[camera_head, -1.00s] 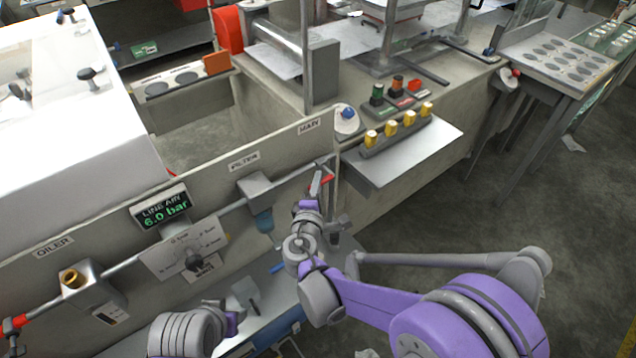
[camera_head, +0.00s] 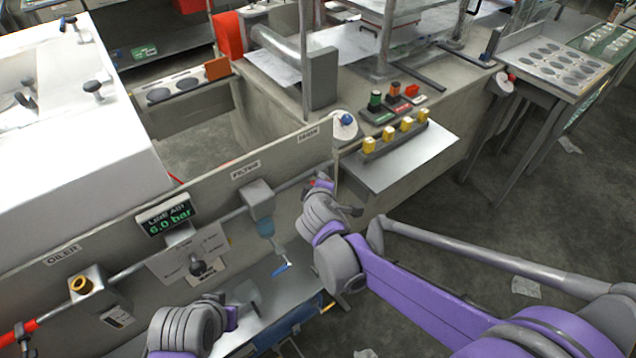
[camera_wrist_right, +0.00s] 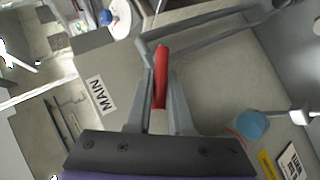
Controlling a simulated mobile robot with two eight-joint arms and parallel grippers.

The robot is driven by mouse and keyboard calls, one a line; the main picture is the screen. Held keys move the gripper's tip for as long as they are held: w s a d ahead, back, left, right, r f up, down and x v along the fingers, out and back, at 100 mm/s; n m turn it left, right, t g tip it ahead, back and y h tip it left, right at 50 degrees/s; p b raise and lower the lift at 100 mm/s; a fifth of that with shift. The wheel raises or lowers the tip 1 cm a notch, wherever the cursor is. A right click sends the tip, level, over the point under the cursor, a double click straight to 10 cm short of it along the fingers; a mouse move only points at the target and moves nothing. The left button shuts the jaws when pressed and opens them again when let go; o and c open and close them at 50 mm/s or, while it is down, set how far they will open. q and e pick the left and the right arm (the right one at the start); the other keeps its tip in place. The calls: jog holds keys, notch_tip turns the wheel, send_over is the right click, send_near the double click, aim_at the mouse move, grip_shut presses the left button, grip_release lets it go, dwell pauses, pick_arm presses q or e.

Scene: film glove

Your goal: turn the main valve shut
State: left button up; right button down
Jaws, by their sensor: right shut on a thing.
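The main valve's red lever handle (camera_wrist_right: 161,75) shows in the wrist view between the two grey fingers of my right gripper (camera_wrist_right: 164,88), which is shut on it. In the head view my right gripper (camera_head: 318,186) is at the right end of the air pipe, under the MAIN label (camera_head: 309,134), and hides most of the valve. The MAIN label also shows left of the fingers in the wrist view (camera_wrist_right: 97,95). My left arm's wrist is at the lower left of the head view, near the panel; its fingers are not clear, so their state cannot be told.
The line air display (camera_head: 166,216) reads 6.0 bar. A filter (camera_head: 258,200), a dial plate (camera_head: 190,255) and an oiler (camera_head: 92,287) sit along the pipe. A shelf with yellow-topped pieces (camera_head: 412,160) stands right of the valve.

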jog(key=shift+w+d+r+m+g+y, duration=0.2)
jog(key=shift+d+r+m+g+y, duration=0.15)
jog(key=shift+g+y, duration=0.2)
jog(key=shift+w+d+r+m+g+y, duration=0.2)
jog(key=shift+r+m+g+y, duration=0.15)
jog(key=shift+m+g+y, duration=0.15)
jog(key=shift+w+d+r+m+g+y, duration=0.3)
jog(key=shift+d+m+g+y, duration=0.1)
jog(key=shift+m+g+y, duration=0.25)
jog(key=shift+w+d+r+m+g+y+p, duration=0.1)
jog(key=shift+w+d+m+g+y+p, duration=0.15)
jog(key=shift+g+y, duration=0.2)
jog(key=shift+w+d+m+g+y+p, duration=0.1)
jog(key=shift+d+m+g+y+p, duration=0.2)
jog(key=shift+y, duration=0.25)
jog(key=shift+w+d+m+g+y, duration=0.15)
jog(key=shift+m+g+y, duration=0.1)
jog(key=shift+g+y, duration=0.3)
jog(key=c, duration=0.8)
grip_release()
